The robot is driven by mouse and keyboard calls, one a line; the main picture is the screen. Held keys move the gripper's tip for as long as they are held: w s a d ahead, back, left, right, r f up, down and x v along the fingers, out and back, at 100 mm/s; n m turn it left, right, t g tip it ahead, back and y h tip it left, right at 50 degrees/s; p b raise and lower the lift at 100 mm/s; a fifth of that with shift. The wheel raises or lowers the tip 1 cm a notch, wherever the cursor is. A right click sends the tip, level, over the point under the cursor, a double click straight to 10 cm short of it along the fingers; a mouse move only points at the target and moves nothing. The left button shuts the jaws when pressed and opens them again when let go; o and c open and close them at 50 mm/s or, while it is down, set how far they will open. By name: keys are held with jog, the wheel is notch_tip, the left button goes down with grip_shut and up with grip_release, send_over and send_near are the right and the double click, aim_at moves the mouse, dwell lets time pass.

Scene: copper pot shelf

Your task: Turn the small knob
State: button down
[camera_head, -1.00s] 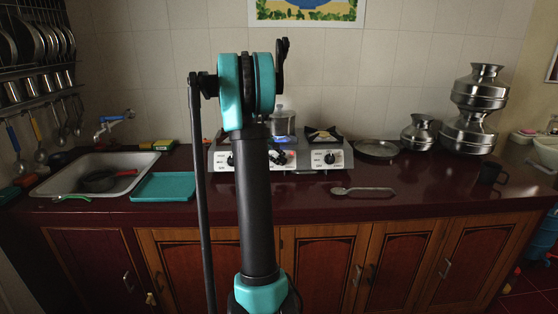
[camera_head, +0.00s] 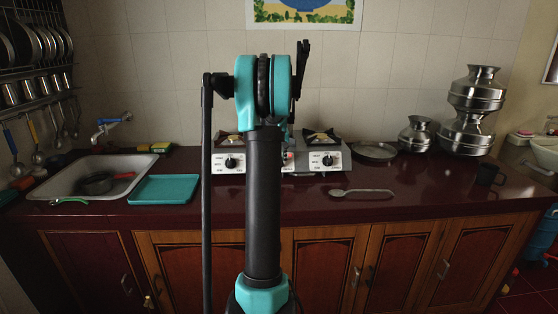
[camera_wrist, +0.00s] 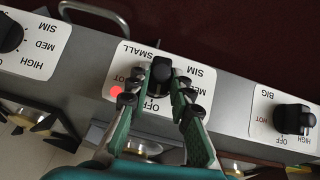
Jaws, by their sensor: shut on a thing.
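The small knob (camera_wrist: 158,78) is black and sits on a white plate marked SMALL, OFF, MED and SIM on the stove's front panel, upside down in the wrist view. My gripper (camera_wrist: 160,85) has its green fingers on both sides of the knob and is shut on it. A red dot (camera_wrist: 116,91) shows on the plate beside the left finger. The knob's exact pointing is hard to read between the fingers. In the head view the stove (camera_head: 311,172) stands on the counter, and my arm hides the small knob and my gripper.
The BIG knob (camera_wrist: 294,118) is on the right in the wrist view, and another knob (camera_wrist: 8,36) on the left. The counter (camera_head: 420,195) holds a spoon (camera_head: 362,192), a teal tray (camera_head: 165,188), a plate (camera_head: 373,151) and steel pots (camera_head: 465,135). A sink (camera_head: 70,190) is at left.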

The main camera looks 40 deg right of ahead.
jog(key=shift+m+y, duration=0.4)
dwell(0.3)
jog(key=c, duration=1.4)
grip_release()
jog(key=shift+o, duration=0.2)
jog(key=v, duration=1.2)
jog(key=shift+s, duration=0.2)
jog(key=shift+f, duration=0.1)
